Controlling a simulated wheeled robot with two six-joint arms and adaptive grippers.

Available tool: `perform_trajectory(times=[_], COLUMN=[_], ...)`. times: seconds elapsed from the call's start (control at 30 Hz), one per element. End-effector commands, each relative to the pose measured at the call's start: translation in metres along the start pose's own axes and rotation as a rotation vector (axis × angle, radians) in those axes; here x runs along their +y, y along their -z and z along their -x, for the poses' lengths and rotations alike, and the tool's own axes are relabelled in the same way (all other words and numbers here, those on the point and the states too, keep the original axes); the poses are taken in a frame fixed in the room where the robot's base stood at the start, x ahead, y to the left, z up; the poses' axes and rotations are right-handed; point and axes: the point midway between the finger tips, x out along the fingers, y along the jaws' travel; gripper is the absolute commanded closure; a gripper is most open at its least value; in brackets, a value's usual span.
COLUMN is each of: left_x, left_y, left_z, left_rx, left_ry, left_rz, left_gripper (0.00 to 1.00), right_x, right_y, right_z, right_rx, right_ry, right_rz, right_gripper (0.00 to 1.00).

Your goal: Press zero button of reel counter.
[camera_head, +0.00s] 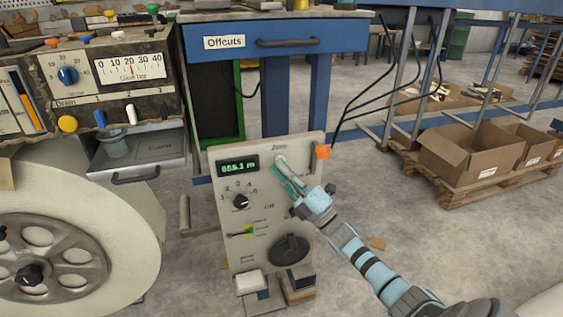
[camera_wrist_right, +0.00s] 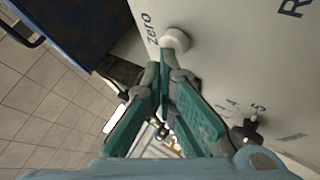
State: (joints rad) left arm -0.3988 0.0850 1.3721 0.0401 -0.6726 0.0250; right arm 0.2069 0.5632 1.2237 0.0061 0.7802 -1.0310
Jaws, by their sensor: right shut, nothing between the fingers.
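The reel counter (camera_head: 234,213) is an upright pale panel in the middle of the head view, with a lit green display (camera_head: 237,167). Its round whitish zero button (camera_head: 281,161) is at the upper right, under the word "Zero". The button also shows in the right wrist view (camera_wrist_right: 175,40) beside its label. My right gripper (camera_head: 279,173) is shut and empty, its teal fingers tilted toward the button. In the right wrist view its fingertips (camera_wrist_right: 167,73) are very near the button; I cannot tell if they touch it. My left gripper is out of view.
Below the display is a rotary dial (camera_head: 241,202); a larger black knob (camera_head: 290,249) is lower right. An orange block (camera_head: 322,152) sits at the panel's upper right edge. A large pale reel (camera_head: 130,220) stands left. Cardboard boxes (camera_head: 462,155) lie on a pallet at right.

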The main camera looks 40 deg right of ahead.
Motion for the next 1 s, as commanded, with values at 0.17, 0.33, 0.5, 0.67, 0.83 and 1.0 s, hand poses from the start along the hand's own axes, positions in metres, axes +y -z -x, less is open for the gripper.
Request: perform_trajectory(times=[0.17,0.33,0.5,0.67,0.83,1.0], left_x=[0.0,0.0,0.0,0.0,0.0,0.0], left_y=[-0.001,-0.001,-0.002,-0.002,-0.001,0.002], left_z=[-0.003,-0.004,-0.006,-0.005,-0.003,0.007], left_rx=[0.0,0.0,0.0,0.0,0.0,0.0], left_ry=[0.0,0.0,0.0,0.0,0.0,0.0], left_rz=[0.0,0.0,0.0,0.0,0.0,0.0], left_gripper=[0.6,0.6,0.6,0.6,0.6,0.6], right_x=[-0.001,-0.002,-0.003,-0.003,-0.001,0.004], right_y=[-0.001,-0.002,-0.003,-0.003,-0.002,0.002], right_z=[-0.001,-0.003,-0.004,-0.004,-0.003,0.002], right_rx=[0.0,0.0,0.0,0.0,0.0,-0.001], right_ry=[-0.001,-0.001,-0.001,-0.001,0.0,0.001], right_rz=[0.001,0.001,0.001,0.001,0.0,-0.001], right_gripper=[1.0,1.0,1.0,1.0,1.0,1.0])
